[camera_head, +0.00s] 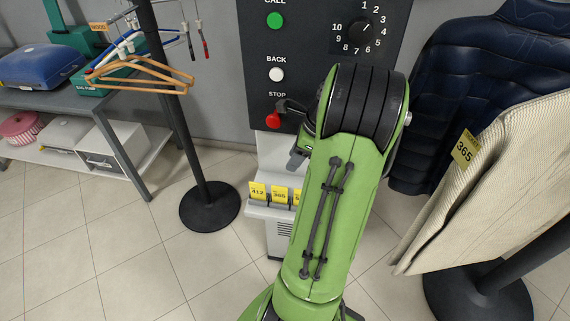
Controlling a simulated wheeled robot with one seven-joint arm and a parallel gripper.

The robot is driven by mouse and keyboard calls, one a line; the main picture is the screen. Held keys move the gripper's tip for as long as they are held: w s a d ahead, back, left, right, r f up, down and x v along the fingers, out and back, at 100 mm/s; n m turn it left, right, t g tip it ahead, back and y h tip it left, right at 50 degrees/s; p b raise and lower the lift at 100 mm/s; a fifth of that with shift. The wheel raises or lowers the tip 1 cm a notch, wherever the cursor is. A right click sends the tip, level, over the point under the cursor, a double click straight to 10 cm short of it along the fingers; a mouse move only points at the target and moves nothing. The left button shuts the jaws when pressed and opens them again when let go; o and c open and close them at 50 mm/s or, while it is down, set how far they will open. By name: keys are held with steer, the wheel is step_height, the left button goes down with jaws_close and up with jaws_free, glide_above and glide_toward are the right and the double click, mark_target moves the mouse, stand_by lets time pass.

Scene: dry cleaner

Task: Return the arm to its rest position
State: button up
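My green arm (325,220) rises from the bottom middle and bends at a dark ribbed joint (362,105) in front of the control panel. Only a dark part of my gripper (291,106) shows, just left of that joint and beside the red STOP button (273,120). The rest of it is hidden behind the arm, so I cannot tell whether it is open or shut, or whether it touches the button. I see nothing held.
The dark panel (300,50) has a green CALL button (275,20), a white BACK button (277,74) and a number dial (360,33). A hanger stand (185,120) is left. A dark padded jacket (480,75) and a beige garment (500,185) hang close on the right.

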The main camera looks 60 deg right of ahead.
steer(key=p+v, duration=0.1)
steer(key=v, duration=0.3)
steer(key=shift+r, duration=0.1)
steer(key=w+a+r+n+g+h, duration=0.1)
steer(key=w+a+r+n, duration=0.25)
steer(key=a+n, duration=0.45)
steer(key=w+a+r+n+h, duration=0.1)
steer(key=w+a+r+n, duration=0.3)
steer(key=a, duration=0.6)
steer(key=s+a+r+n+t+p, duration=0.1)
steer(key=s+a+r+n+t, duration=0.1)
steer(key=s+a+n, duration=0.8)
steer(key=a+n, duration=0.5)
steer(key=n, duration=0.4)
steer(key=shift+s+r+t+p, duration=0.3)
steer(key=shift+s+r+p, duration=0.05)
steer(key=shift+s+p, duration=0.05)
